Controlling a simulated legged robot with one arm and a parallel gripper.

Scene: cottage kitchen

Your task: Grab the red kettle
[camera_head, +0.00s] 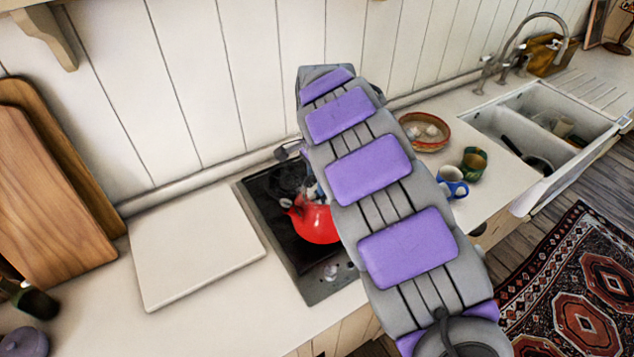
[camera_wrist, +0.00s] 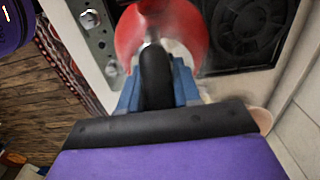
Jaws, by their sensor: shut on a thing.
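The red kettle (camera_head: 314,221) stands on the black cooktop, partly hidden behind my purple and grey arm in the head view. In the wrist view the kettle (camera_wrist: 190,30) is at the top middle, right in front of my gripper (camera_wrist: 155,80). The blue fingers are shut on a dark part in the middle, which looks like the kettle's handle. In the head view the gripper is mostly hidden by the arm. I cannot tell whether the kettle's base touches the cooktop.
The cooktop (camera_head: 278,248) is set into the counter, with a white board (camera_head: 193,245) to its left. Wooden boards (camera_head: 45,200) lean on the wall. A bowl (camera_head: 426,133), a blue mug (camera_head: 452,183) and a green mug (camera_head: 474,163) stand right of my arm, before the sink (camera_head: 505,122).

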